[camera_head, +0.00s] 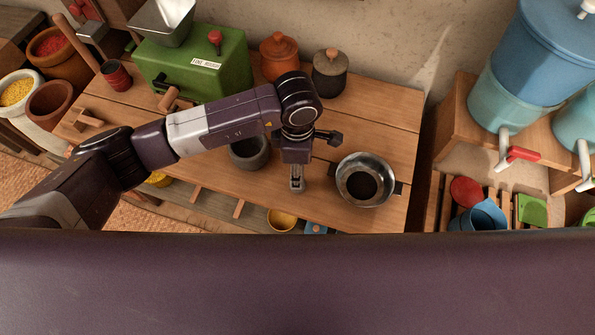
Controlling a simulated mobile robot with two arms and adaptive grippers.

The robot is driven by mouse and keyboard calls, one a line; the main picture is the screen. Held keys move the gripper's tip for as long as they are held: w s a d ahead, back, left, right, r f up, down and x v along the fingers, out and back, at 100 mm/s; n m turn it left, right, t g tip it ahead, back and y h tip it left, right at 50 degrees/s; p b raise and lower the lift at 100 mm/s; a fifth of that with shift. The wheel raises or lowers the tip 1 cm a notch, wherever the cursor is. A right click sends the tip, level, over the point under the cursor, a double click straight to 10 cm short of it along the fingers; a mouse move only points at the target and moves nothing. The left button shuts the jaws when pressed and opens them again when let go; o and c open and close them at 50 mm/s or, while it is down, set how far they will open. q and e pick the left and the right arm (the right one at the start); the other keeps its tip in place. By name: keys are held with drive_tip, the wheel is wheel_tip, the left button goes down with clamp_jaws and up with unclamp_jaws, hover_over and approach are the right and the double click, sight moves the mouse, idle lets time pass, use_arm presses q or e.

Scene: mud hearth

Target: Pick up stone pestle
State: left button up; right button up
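My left arm reaches in from the left over the wooden table, and its gripper (297,186) points down at the table between a grey stone mortar (250,156) and a metal bowl (365,180). The mortar is partly covered by my arm. I cannot make out a stone pestle; it may be hidden behind my arm or gripper. The fingers are seen from above and are small, so I cannot tell whether they are open or shut, or whether they hold anything. My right gripper is not in view.
A green machine (196,62), a lidded orange pot (279,55) and a dark lidded pot (329,72) stand along the table's back. Spice bowls (17,92) are at the left. A blue water container (535,50) stands on a shelf at the right. The table's right back is clear.

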use_arm(q)
clamp_jaws()
drive_tip(key=shift+r, duration=0.15)
idle(0.4)
